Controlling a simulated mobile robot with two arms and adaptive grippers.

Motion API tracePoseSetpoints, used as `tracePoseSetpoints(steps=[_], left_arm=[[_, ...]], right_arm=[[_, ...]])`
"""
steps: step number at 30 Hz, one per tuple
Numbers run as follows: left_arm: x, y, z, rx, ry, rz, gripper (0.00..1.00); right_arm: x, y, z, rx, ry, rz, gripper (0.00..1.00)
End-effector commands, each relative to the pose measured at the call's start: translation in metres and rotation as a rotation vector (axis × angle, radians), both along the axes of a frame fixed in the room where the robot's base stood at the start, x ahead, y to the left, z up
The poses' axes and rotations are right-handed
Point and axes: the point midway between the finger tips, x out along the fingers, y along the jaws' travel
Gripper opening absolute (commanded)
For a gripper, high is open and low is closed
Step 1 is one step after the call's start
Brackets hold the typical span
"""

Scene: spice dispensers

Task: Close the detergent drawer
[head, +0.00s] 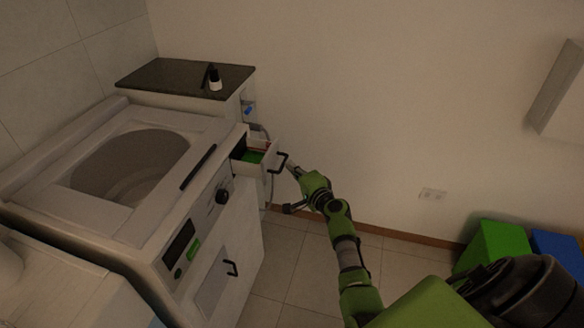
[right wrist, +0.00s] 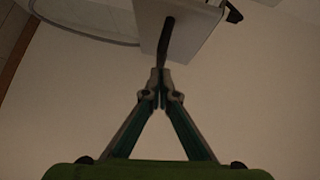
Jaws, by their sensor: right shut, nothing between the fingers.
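The detergent drawer (head: 270,157) stands pulled out from the top right of the washing machine's (head: 222,225) front. Green and red show inside it. Its front carries a dark handle (head: 281,163). My right gripper (head: 292,169) is shut and empty, with its fingertips close to this handle. In the right wrist view the drawer's pale front (right wrist: 190,25) and its dark handle (right wrist: 165,42) are just beyond the shut fingertips (right wrist: 159,86). I cannot tell whether the tips touch the handle. My left gripper is not in view.
A cabinet with a dark top (head: 160,78) stands behind the machine, with a small bottle (head: 215,80) on it. A green box (head: 498,243) and a blue box (head: 560,250) are at the right. The tiled floor (head: 315,268) in front of the machine is clear.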

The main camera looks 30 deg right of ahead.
Motion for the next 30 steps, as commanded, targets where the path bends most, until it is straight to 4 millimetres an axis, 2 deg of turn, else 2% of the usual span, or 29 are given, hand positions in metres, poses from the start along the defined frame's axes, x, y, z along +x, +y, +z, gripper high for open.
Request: tracePoseSetpoints(steps=[8, 11, 22, 25, 30], left_arm=[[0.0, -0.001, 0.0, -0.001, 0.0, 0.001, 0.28], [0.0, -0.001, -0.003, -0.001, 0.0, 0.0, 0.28], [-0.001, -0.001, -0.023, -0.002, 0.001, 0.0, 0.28], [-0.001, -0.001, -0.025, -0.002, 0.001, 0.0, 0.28], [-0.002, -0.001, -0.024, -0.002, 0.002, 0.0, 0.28]], right_arm=[[0.0, 0.0, 0.0, 0.0, 0.0, 0.0, 0.0], [0.006, 0.005, -0.001, 0.0, -0.001, 0.001, 0.0], [0.073, 0.062, -0.002, 0.003, -0.003, 0.001, 0.0], [0.082, 0.07, -0.001, 0.002, -0.002, 0.001, 0.0], [0.085, 0.073, 0.001, 0.0, -0.002, 0.001, 0.0]])
